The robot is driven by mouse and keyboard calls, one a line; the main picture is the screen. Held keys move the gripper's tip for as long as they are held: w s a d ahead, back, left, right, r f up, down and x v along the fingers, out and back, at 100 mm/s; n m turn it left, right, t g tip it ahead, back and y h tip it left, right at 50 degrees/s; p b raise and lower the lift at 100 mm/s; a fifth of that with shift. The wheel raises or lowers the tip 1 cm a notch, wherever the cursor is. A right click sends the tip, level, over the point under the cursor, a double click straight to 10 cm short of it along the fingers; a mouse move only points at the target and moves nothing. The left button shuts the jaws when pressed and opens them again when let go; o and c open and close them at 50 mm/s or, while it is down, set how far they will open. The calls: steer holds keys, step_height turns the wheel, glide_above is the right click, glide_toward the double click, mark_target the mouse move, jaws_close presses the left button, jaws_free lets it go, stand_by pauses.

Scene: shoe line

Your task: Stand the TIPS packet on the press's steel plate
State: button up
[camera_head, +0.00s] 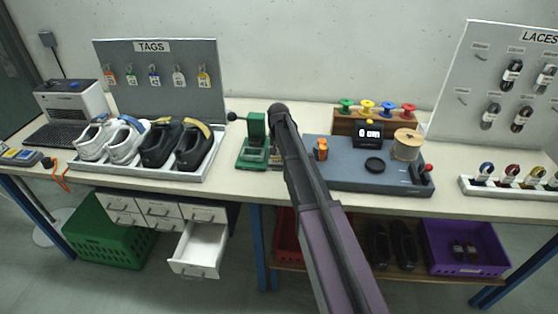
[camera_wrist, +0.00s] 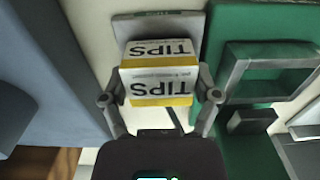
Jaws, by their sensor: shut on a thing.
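The TIPS packet (camera_wrist: 160,72), white with a yellow band, is between the two fingers of my gripper (camera_wrist: 161,88) in the wrist view. My gripper is shut on it. A flat grey steel plate (camera_wrist: 126,27) shows behind and beyond the packet, beside the green press (camera_wrist: 222,50). The packet overlaps the plate in this view; I cannot tell whether it touches it or hangs above it. In the head view the green press (camera_head: 255,132) stands left of my arm, which hides my gripper and the packet.
A grey lace station (camera_head: 340,172) with a display and a twine spool (camera_head: 407,145) stands right of my arm. A tray of shoes (camera_head: 190,174) is at the left. A drawer (camera_head: 200,248) hangs open below the bench. The TAGS board (camera_head: 140,60) stands behind.

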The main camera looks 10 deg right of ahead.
steer(key=shift+f, duration=0.15)
steer(key=shift+f, duration=0.1)
steer(key=o, duration=1)
step_height(320, 180, up, 12)
steer(key=p, duration=1.2)
stand_by(0.6)
steer(key=s+n, duration=0.1)
steer(key=s, duration=0.8)
steer(key=s+n, duration=0.1)
steer(key=s, duration=0.9)
steer(key=s+n, duration=0.1)
steer(key=s, duration=0.9)
steer(key=shift+d+n, duration=0.15)
steer(key=shift+n, duration=0.15)
